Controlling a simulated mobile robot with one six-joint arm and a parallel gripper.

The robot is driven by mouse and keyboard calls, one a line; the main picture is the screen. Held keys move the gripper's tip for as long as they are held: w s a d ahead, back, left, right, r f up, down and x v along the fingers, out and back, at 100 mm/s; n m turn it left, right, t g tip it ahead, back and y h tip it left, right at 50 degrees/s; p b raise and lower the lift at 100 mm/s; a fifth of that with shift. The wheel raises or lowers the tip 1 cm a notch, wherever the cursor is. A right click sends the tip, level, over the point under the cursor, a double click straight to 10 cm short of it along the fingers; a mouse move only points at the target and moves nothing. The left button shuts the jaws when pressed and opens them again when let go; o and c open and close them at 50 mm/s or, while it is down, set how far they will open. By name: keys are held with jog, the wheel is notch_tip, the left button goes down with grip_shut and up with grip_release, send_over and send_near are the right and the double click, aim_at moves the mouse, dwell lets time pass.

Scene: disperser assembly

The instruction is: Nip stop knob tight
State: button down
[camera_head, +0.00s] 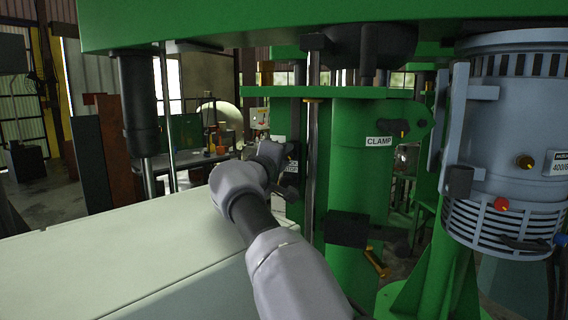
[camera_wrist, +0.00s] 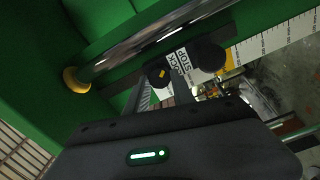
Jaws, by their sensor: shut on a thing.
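A white label reading "STOP" (camera_wrist: 182,62), its other word partly covered, sits on the green machine in the wrist view. A small black knob (camera_wrist: 158,73) with a yellow mark is at its left end, and a larger black round part (camera_wrist: 206,56) is at its right. My gripper (camera_wrist: 164,86) reaches up from below with its fingers at the small knob, shut on it. The fingertips' contact is partly hidden. In the head view my gripper (camera_head: 270,155) is against the green column beside the partly hidden label (camera_head: 292,166); the knob cannot be made out there.
A polished rod (camera_wrist: 150,40) and a white scale (camera_wrist: 285,38) run close to my gripper. A CLAMP label (camera_head: 380,141) and a grey motor (camera_head: 515,130) are to the right. A pale flat top (camera_head: 120,260) lies under my arm, and a green beam (camera_head: 250,25) passes overhead.

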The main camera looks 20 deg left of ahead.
jog(key=shift+r+m, duration=0.1)
jog(key=shift+m, duration=0.4)
jog(key=c, duration=1.1)
grip_release()
jog(key=shift+r, duration=0.2)
notch_tip(320, 180, up, 4)
jog(key=p, duration=0.3)
jog(key=shift+f, duration=0.25)
jog(key=s+d+b, duration=0.1)
jog(key=s+d, duration=0.1)
jog(key=s, duration=0.2)
jog(key=s+d+b, duration=0.2)
jog(key=s+d, duration=0.1)
jog(key=s, duration=0.2)
jog(key=s+d+r+b, duration=0.1)
jog(key=s+d, duration=0.2)
jog(key=s, duration=0.1)
jog(key=shift+s+d+b, duration=0.25)
jog(key=shift+b, duration=0.15)
